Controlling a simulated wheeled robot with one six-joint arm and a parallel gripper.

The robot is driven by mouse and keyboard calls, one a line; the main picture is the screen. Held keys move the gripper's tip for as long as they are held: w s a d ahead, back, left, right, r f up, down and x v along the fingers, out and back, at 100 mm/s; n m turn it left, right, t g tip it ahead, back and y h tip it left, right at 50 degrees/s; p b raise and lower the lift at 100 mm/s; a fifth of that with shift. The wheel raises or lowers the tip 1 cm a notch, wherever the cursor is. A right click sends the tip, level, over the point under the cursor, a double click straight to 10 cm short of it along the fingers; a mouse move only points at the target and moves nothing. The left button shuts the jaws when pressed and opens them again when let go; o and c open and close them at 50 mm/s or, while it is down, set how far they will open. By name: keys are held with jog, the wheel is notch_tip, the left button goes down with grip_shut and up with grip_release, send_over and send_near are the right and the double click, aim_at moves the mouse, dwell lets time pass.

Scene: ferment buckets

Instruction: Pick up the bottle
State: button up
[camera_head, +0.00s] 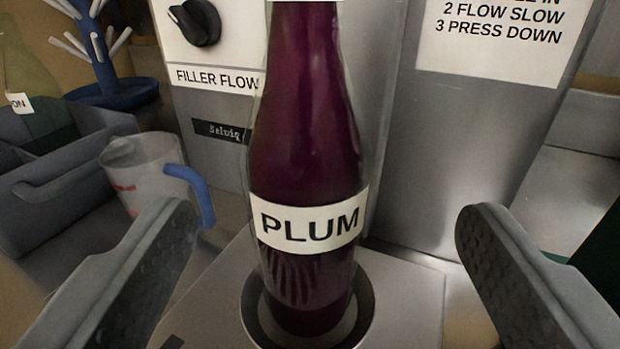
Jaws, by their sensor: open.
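The bottle (305,145) is dark purple with a white label reading PLUM. It stands upright in the middle of the view, its base inside a dark round ring (362,318) on a metal plate. Its top is cut off by the upper edge of the picture. My gripper (325,222) is open, with one dark textured finger at the left and one at the right. The bottle is between the two fingers in the picture, and gaps show on both sides. I cannot tell how far ahead of the fingertips it is.
Behind the bottle is a metal filler machine (440,165) with a black knob (195,22) and an instruction label (497,35). A measuring jug (142,165) with a blue handle stands at the left, near a grey crate (60,190) and a blue drying rack (105,75).

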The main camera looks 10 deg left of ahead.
aim_at(324, 196)
jog(key=w, duration=0.3)
jog(key=shift+w+a+f, duration=0.1)
jog(key=shift+w+a, duration=0.05)
jog(key=shift+w, duration=0.1)
jog(key=shift+w+a+f, duration=0.1)
jog(key=shift+w+a, duration=0.1)
jog(key=shift+w, duration=0.65)
jog(key=shift+w+a, duration=0.2)
jog(key=shift+w, duration=0.7)
jog(key=shift+w+a+f, duration=0.1)
jog(key=shift+w+a, duration=0.1)
jog(key=shift+w, duration=0.65)
jog(key=shift+r, duration=0.15)
jog(key=c, duration=1.6)
